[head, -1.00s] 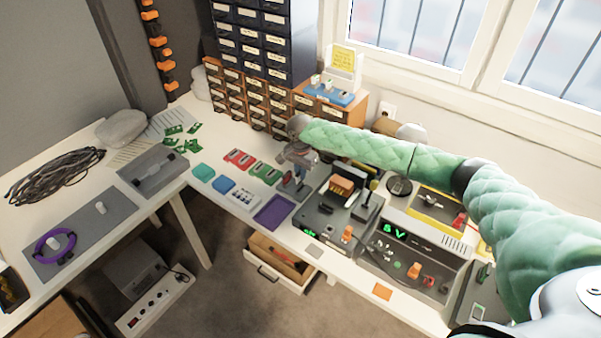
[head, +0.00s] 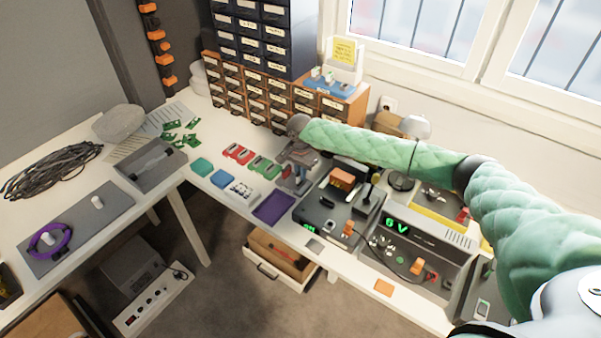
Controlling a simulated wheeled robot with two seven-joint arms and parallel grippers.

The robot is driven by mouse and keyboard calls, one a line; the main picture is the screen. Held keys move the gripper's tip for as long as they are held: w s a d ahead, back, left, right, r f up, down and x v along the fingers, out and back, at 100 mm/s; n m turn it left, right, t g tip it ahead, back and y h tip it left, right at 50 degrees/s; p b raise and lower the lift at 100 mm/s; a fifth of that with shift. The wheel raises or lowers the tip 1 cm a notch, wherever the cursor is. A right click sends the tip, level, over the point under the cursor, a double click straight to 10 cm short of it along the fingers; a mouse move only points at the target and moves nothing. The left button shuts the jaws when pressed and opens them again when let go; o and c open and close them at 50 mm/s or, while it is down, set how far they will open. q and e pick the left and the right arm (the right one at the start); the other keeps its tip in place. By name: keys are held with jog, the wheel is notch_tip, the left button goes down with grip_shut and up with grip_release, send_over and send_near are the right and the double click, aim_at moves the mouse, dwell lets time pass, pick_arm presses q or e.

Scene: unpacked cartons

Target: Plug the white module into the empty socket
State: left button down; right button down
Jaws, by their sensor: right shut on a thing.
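My right gripper (head: 290,182) points down over the bench, between the green carriers (head: 264,168) and the dark grey test unit (head: 325,205). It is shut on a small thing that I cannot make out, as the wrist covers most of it. I cannot tell which white piece is the module. An empty socket cannot be picked out at this size. My left gripper is not in view.
Red carriers (head: 238,153) lie behind. A power supply (head: 420,255) stands to the right. Drawer cabinets (head: 262,95) close off the back. An open drawer (head: 280,270) sticks out below.

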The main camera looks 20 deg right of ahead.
jog(key=shift+r+p, duration=0.1)
jog(key=shift+p, duration=1.15)
dwell(1.2)
jog(key=shift+f+p, duration=0.35)
jog(key=shift+f, duration=0.1)
dwell(1.0)
jog(key=shift+p, duration=0.6)
jog(key=shift+f, duration=0.25)
dwell(0.7)
jog(key=c, duration=1.5)
grip_release()
jog(key=shift+o, duration=0.2)
